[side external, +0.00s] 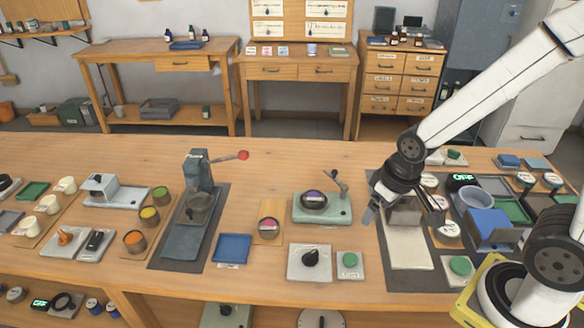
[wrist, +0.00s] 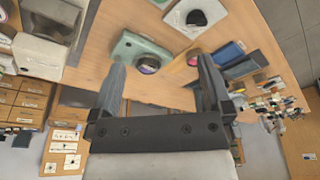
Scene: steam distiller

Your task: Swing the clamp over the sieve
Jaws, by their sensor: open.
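A pale green unit (side external: 322,214) stands on the bench, left of my gripper in the side view. In the wrist view the green unit (wrist: 130,46) and round part (wrist: 148,64) show beyond the fingers; the clamp is not clear there. My gripper (side external: 404,215) is open, empty and apart from the unit.
A grey-brown block (side external: 405,213) on a pale mat (side external: 408,251) shows behind my fingers. A knob plate (side external: 310,262) and green-button plate (side external: 350,264) lie in front of the unit. A tall lever press (side external: 200,180) stands left. Bare bench lies behind the unit.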

